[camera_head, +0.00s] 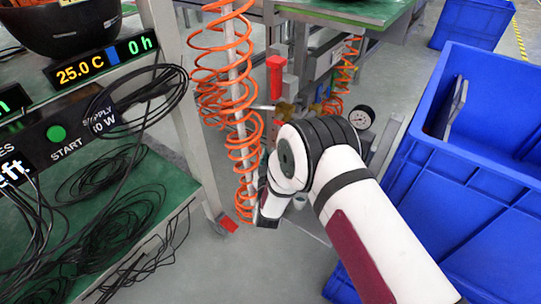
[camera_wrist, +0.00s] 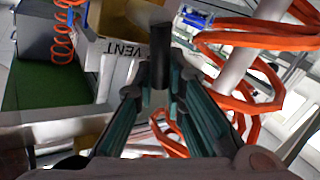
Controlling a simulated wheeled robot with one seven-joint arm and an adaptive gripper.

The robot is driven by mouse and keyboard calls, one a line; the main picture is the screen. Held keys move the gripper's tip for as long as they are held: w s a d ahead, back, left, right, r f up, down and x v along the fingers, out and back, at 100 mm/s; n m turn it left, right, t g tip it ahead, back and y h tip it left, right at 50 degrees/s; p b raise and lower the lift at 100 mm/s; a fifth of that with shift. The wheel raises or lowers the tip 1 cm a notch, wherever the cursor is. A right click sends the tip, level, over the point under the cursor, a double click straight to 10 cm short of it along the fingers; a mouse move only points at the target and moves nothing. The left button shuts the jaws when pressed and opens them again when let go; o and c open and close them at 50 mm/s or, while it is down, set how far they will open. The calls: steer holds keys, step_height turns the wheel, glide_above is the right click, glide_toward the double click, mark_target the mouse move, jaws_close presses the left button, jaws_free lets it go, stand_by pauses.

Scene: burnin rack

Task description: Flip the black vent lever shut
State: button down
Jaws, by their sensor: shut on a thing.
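The black vent lever (camera_wrist: 160,52) stands upright in the wrist view, beside a white label reading VENT (camera_wrist: 124,55). My gripper (camera_wrist: 160,82) is shut on the lever's lower visible part, with a fingertip on each side of it. The lever's far end meets a blurred grey rounded part. In the head view my arm covers the gripper and the lever, so neither can be made out there.
Orange coiled hoses (camera_head: 235,100) hang close left of my arm. A red handle (camera_head: 275,76), brass fitting (camera_head: 286,111) and round gauge (camera_head: 362,117) are beyond it. A blue crate (camera_head: 455,205) stands at right. A green bench with black cables (camera_head: 90,220) is at left.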

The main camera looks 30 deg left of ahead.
steer(key=shift+a+f+n+g+h+p, duration=0.45)
steer(key=shift+f+n+g+h, duration=0.25)
steer(key=shift+n+h, duration=0.55)
steer(key=shift+a+f+n+g+h+p, duration=0.3)
steer(key=shift+a+f+n+g+h, duration=0.2)
steer(key=shift+f+n+h, duration=0.55)
steer(key=shift+a+f+n+g+h+p, duration=0.4)
steer(key=shift+f+n+g+h, duration=0.2)
steer(key=shift+n+h, duration=0.8)
steer(key=shift+n, duration=0.3)
steer(key=c, duration=1.6)
jaws_free()
steer(key=shift+c, duration=0.2)
steer(key=shift+r, duration=0.1)
